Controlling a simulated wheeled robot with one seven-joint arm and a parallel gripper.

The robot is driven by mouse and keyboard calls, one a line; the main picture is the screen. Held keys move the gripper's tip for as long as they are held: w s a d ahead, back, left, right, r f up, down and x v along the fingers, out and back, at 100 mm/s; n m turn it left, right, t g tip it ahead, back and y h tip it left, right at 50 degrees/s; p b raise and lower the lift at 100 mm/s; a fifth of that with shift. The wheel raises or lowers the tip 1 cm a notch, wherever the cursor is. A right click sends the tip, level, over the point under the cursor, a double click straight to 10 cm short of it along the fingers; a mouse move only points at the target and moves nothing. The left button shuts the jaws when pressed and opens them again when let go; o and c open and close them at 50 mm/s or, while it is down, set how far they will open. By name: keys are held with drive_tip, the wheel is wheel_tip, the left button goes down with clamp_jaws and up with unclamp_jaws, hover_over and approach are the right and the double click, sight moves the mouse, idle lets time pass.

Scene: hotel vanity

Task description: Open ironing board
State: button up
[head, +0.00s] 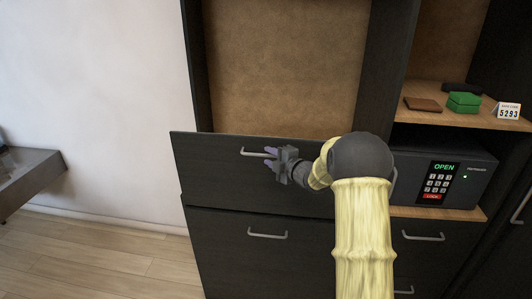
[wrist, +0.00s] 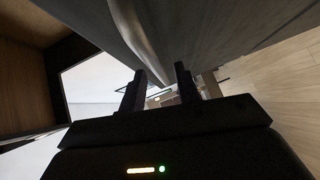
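No ironing board shows as such. The dark upper drawer front (head: 215,180) has a metal bar handle (head: 250,153) and stands slightly proud of the cabinet, its left edge jutting past the drawer below. My gripper (head: 271,159) is at the right part of this handle. In the wrist view, the fingers (wrist: 158,88) are apart, and the bright handle (wrist: 145,40) runs down toward the gap between them. I cannot tell whether either finger touches it. My forearm hides the right end of the drawer front.
A lower drawer handle (head: 267,234) is below. To the right are an open-lit safe (head: 470,190) and a shelf with a green box (head: 464,102), a brown wallet-like item (head: 422,104) and a number card (head: 508,111). A grey ledge (head: 30,178) is at left; floor (head: 110,250) is clear.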

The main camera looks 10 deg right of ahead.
drive_tip(key=shift+x, duration=0.95)
drive_tip(key=shift+d, duration=0.15)
drive_tip(key=shift+c, duration=0.4)
drive_tip(key=shift+w, duration=0.1)
clamp_jaws()
drive_tip(key=shift+f, duration=0.1)
